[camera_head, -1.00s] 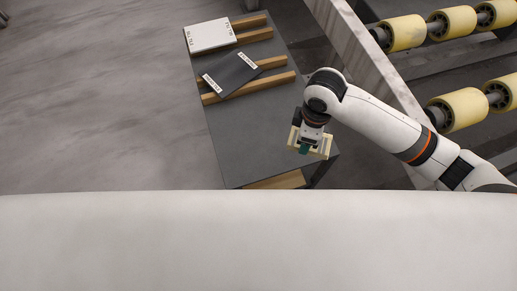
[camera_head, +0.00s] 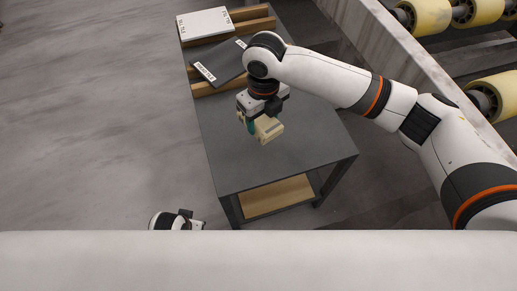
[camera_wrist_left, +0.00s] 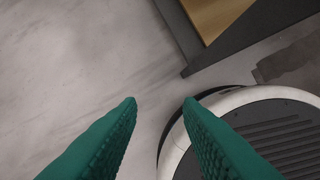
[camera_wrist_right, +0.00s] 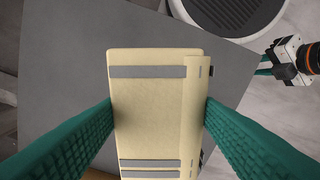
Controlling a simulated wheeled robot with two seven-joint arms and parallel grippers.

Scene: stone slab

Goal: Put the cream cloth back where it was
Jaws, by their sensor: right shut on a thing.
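The cream cloth (camera_head: 270,129) is a folded, block-like bundle; grey stripes show on it in the right wrist view (camera_wrist_right: 150,108). My right gripper (camera_head: 257,123) is shut on it, with a green finger on each side. It holds the cloth over the middle of the dark grey table (camera_head: 225,165); I cannot tell the exact height. My left gripper shows only partly at the bottom of the head view (camera_head: 188,219), off the table's near left side. In the left wrist view its green fingers (camera_wrist_left: 160,103) are apart with nothing between them.
At the table's far end, a white labelled slab (camera_head: 205,25) and a dark labelled slab (camera_head: 220,63) rest on wooden bars (camera_head: 253,28). The table's near half is bare. A wooden lower shelf (camera_head: 277,196) shows beneath. Yellow rollers (camera_head: 495,97) stand beyond a rail at right.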

